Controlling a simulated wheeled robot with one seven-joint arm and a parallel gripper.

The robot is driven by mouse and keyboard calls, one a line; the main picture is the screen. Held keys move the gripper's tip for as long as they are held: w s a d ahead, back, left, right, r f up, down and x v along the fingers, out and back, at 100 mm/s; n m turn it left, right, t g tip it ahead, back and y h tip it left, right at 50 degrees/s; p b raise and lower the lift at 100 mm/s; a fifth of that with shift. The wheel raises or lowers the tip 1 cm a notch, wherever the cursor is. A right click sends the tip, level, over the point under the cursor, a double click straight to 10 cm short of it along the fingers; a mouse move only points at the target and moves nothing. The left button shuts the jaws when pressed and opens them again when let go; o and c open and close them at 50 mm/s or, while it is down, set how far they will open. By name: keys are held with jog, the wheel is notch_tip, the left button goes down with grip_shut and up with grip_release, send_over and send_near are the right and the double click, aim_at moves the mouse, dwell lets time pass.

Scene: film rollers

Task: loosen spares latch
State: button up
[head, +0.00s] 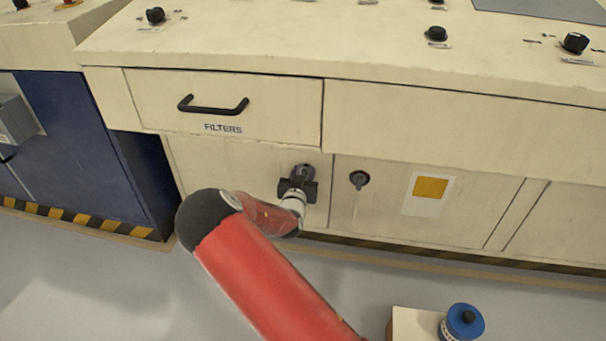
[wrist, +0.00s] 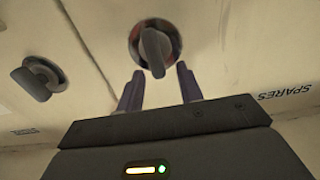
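The spares latch, a dark oval turn handle (wrist: 153,52) on a round base, is near the top middle of the wrist view. The label SPARES (wrist: 285,93) reads upside down on the panel to its right. My gripper (wrist: 158,72) is open, with one finger on each side of the latch's lower end. I cannot tell whether either finger touches it. In the head view my gripper (head: 298,187) is at the lower cabinet door, right in front of the latch (head: 304,170) and covering most of it.
A second dark latch (head: 359,180) is close by on the door to the right; it also shows in the wrist view (wrist: 38,78). Above is the FILTERS drawer (head: 270,112) with a black handle (head: 213,105). A blue canister (head: 463,322) stands at the bottom right.

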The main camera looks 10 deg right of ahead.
grip_shut()
jog(key=shift+f, duration=0.1)
jog(key=n+b, duration=0.1)
jog(key=n, duration=0.1)
jog(key=a+n+b, duration=0.1)
jog(key=n, duration=0.1)
jog(key=shift+w+f, duration=0.15)
jog(key=n, duration=0.3)
jog(key=shift+w+a+f+n+b, duration=0.15)
jog(key=shift+a+n+b, duration=0.15)
jog(key=shift+b, duration=0.1)
jog(key=shift+w+a+f+n+b, duration=0.15)
jog(key=shift+f+n+b, duration=0.15)
jog(key=shift+n, duration=1.15)
jog(key=shift+s+a+f+n+b, duration=0.1)
jog(key=shift+f+n+b, duration=0.2)
jog(key=shift+n, duration=1.2)
jog(key=shift+w+a+f+n+b, duration=0.1)
jog(key=shift+a+f+n+b, duration=0.2)
jog(key=shift+n, duration=1.15)
jog(key=shift+d+r, duration=0.1)
jog(key=shift+d, duration=0.05)
